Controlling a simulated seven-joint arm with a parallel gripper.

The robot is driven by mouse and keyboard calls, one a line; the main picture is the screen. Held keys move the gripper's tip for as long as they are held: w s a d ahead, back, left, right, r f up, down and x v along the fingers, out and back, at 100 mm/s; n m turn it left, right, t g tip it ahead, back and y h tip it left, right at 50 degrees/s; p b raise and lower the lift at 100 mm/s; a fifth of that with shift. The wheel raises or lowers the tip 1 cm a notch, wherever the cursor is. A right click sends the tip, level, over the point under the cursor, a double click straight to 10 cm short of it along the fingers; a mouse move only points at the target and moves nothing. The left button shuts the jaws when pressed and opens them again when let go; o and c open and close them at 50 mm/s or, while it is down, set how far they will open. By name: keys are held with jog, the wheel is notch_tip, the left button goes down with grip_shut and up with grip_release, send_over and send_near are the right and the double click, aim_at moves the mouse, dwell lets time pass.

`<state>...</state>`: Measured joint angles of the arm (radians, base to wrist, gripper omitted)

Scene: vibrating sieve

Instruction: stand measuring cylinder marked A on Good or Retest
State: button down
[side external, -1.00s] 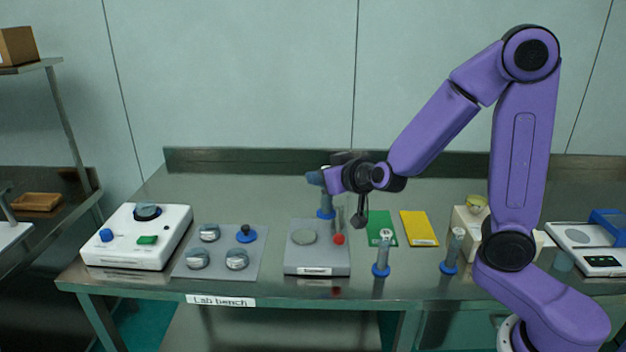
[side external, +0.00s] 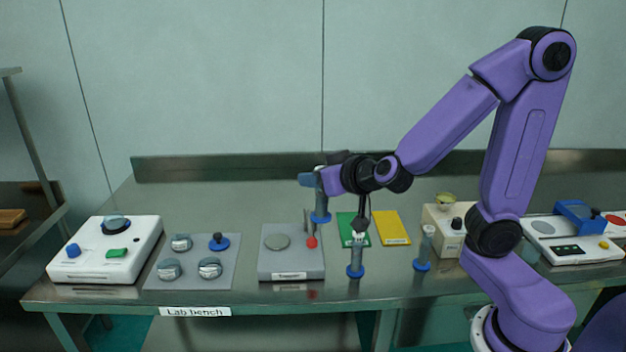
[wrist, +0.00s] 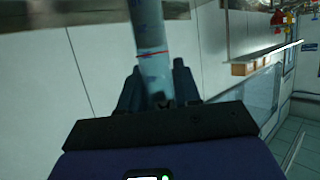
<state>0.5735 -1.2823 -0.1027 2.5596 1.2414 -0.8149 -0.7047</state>
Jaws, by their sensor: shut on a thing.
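My gripper (side external: 318,182) is shut on a clear measuring cylinder (side external: 321,205) with a blue foot, held upright above the bench. In the wrist view the held cylinder (wrist: 150,60) runs between the fingers (wrist: 158,90) and shows a red line; no letter is readable on it. A green card (side external: 345,222) and a yellow card (side external: 391,228) lie flat to the right of the held cylinder; their labels are too small to read. Two more blue-footed cylinders stand on the bench, one in front of the green card (side external: 356,258) and one further right (side external: 424,248).
A grey device (side external: 290,265) with a round plate and a red ball (side external: 311,242) stands just left of the cards. A grey mat (side external: 194,262) with several lidded pieces and a white machine (side external: 104,250) are further left. A beige box (side external: 447,230) stands right of the yellow card.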

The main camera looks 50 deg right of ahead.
jog(key=w+d+f+m+g+h, duration=0.15)
jog(key=w+d+f, duration=0.3)
jog(key=d, duration=0.75)
jog(key=w+d+f+m+h, duration=0.3)
jog(key=w+d+f, duration=0.15)
jog(key=d, duration=0.75)
jog(key=shift+w+d+f, duration=0.1)
jog(key=shift+d+f, duration=0.05)
jog(key=shift+f, duration=1.1)
jog(key=shift+s+d+f, duration=0.1)
jog(key=shift+d+f, duration=0.1)
jog(key=shift+f, duration=1.05)
jog(key=shift+w+d+f, duration=0.1)
jog(key=shift+d+f, duration=0.05)
jog(key=shift+f, duration=1.1)
jog(key=shift+f, duration=0.15)
jog(key=c, duration=0.8)
grip_release()
